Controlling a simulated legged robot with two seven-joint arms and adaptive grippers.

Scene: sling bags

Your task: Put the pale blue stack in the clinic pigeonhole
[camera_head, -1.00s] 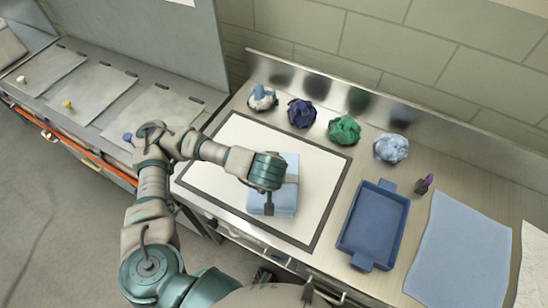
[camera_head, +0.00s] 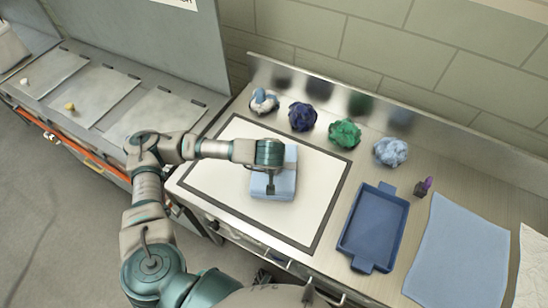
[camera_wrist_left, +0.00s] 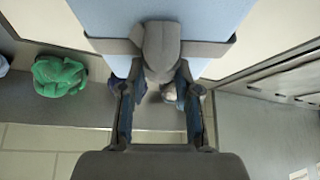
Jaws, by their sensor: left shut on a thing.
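The pale blue stack (camera_head: 287,180) is a folded block over the white, dark-bordered mat (camera_head: 222,178). My left gripper (camera_head: 270,182) is above it and covers part of its top. In the left wrist view the stack (camera_wrist_left: 205,14) has a grey band (camera_wrist_left: 110,46) across it, with a rounded grey part (camera_wrist_left: 160,48) at the middle. My left gripper (camera_wrist_left: 158,78) is shut on that grey part of the stack. I cannot tell clearly whether the stack clears the mat. My right gripper is not in view. No pigeonhole can be identified as the clinic one.
Crumpled white-blue (camera_head: 263,101), navy (camera_head: 302,116), green (camera_head: 345,133) and light blue (camera_head: 390,152) cloths line the back. A blue tray (camera_head: 402,222), a small purple-topped item (camera_head: 425,187) and a flat blue cloth (camera_head: 459,250) lie right. Knobbed metal lids (camera_head: 105,96) are left.

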